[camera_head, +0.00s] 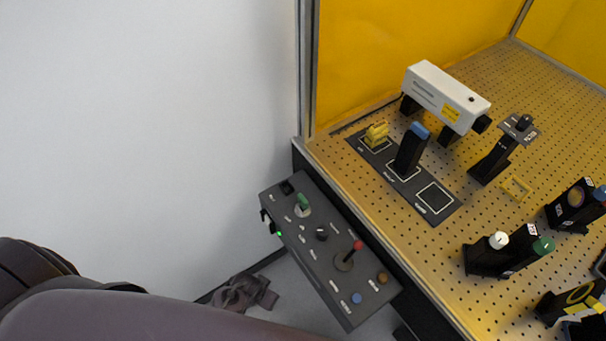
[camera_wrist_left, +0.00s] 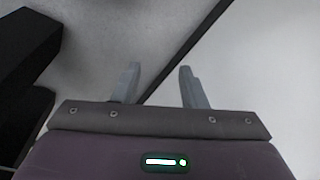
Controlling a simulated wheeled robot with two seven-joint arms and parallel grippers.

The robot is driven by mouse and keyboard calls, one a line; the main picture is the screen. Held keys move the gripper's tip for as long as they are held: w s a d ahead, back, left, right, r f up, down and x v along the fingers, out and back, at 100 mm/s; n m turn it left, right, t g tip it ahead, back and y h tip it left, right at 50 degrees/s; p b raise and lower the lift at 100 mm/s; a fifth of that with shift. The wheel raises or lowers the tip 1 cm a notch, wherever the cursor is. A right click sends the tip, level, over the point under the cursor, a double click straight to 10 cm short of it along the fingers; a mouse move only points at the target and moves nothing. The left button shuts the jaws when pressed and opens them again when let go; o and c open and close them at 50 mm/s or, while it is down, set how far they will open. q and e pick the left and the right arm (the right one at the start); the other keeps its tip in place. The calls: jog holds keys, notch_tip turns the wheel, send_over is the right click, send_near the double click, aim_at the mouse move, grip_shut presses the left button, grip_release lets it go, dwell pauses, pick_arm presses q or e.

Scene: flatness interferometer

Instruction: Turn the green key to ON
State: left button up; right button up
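The green key (camera_head: 303,201) stands in a round light switch plate near the upper left end of a dark grey control panel (camera_head: 318,262). The labels beside it are too small to read. My left gripper (camera_wrist_left: 159,82) is open and empty in the left wrist view, its two grey fingers apart over pale floor and wall. In the head view my left arm crosses the lower left, and a purple-grey part of mine shows low, left of the panel and apart from the key. The key is not in the wrist view. My right gripper is not in view.
The panel also has a black knob (camera_head: 322,233), a red-tipped lever (camera_head: 350,256), a blue button (camera_head: 356,298) and a brown button (camera_head: 382,278). A perforated optics table (camera_head: 365,205) with several mounts stands right of it. Free space lies left, before the white wall (camera_head: 140,130).

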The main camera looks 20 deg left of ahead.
pick_arm(q)
jog(key=w+r+p, duration=0.1)
jog(key=w+r, duration=0.2)
jog(key=r, duration=0.6)
jog(key=w+r+p, duration=0.2)
jog(key=w+r, duration=0.1)
jog(key=r, duration=0.5)
notch_tip(320, 180, up, 18)
jog(key=r+n+g+p, duration=0.1)
jog(key=n+g+p, duration=0.15)
jog(key=n, duration=0.95)
send_over(303, 198)
jog(key=shift+f+t+p, duration=0.25)
jog(key=shift+p, duration=0.15)
jog(key=shift+f+n, duration=0.15)
jog(key=shift+n, duration=0.15)
notch_tip(303, 198, down, 8)
jog(key=shift+r+p, duration=0.25)
jog(key=shift+p, duration=0.85)
